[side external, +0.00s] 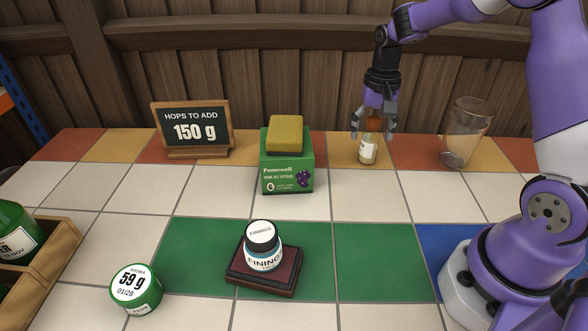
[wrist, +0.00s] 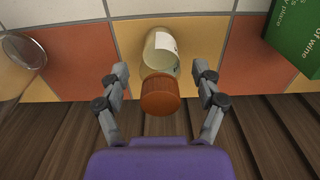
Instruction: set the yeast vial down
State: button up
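The yeast vial (side external: 368,152) has an orange-brown cap and a pale label. It stands on an orange tile near the back of the table, seemingly resting on it. In the wrist view the vial (wrist: 160,52) shows below its cap (wrist: 160,96), between my fingers. My gripper (side external: 372,131) is above and around the vial's upper part, pointing down. In the wrist view my gripper (wrist: 160,73) is open, with a clear gap between each finger and the vial. The vial's base is hard to see in the wrist view.
An empty glass (side external: 467,135) stands to the right. A green box (side external: 287,172) with a yellow sponge (side external: 285,133) on top stands to the left, beyond it a hops sign (side external: 193,130). A jar (side external: 263,247) on a wooden stand and a green tub (side external: 136,289) are in front.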

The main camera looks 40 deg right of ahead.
notch_tip(320, 180, up, 12)
jog(key=shift+r, duration=0.1)
jog(key=s+a+n+t, duration=0.5)
jog(key=s+a+n, duration=0.4)
jog(key=s+a, duration=0.3)
jog(key=shift+a+f+t, duration=0.2)
jog(key=shift+a+t, duration=0.1)
jog(key=shift+a, duration=0.05)
jog(key=shift+s, duration=0.1)
dwell(0.8)
